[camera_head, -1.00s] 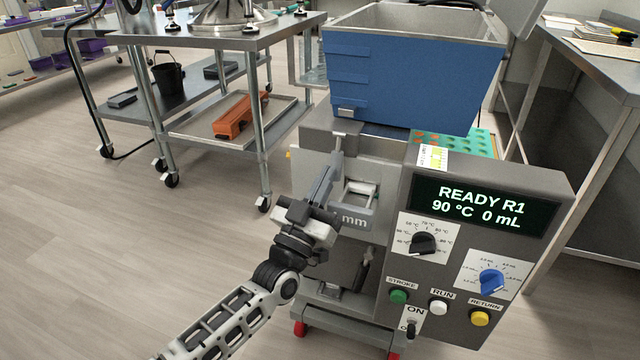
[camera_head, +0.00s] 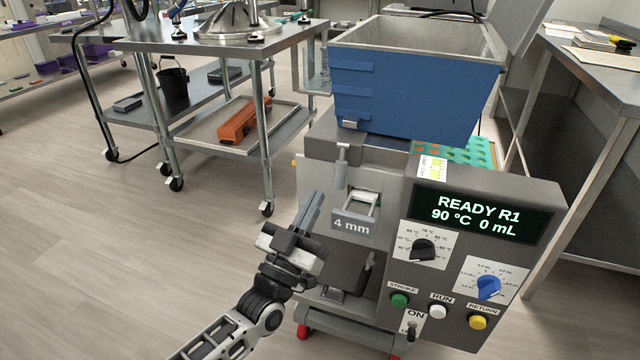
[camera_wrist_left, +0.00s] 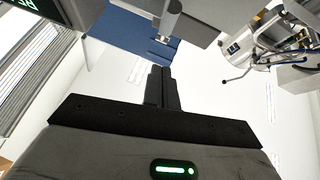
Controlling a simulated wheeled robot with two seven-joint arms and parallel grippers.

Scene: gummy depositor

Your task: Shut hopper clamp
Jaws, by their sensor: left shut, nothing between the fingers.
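The blue hopper (camera_head: 415,95) sits on top of the grey depositor (camera_head: 385,270). A small grey T-shaped clamp handle (camera_head: 341,166) stands upright on the machine's front, below the hopper's left corner. A small metal catch (camera_head: 350,125) shows at the hopper's lower left. My left gripper (camera_head: 314,203) is shut and empty, below and left of the handle and apart from it. In the left wrist view the shut fingers (camera_wrist_left: 161,78) point toward the hopper (camera_wrist_left: 125,38) and a grey part near it (camera_wrist_left: 172,22). My right gripper is not in view.
The display panel (camera_head: 483,213) reads READY R1, 90 °C, 0 mL. Knobs and buttons sit below it. A 4 mm plate (camera_head: 352,225) is right of my gripper. A steel cart (camera_head: 200,140) stands behind left, a steel table (camera_head: 590,60) at right. The left floor is clear.

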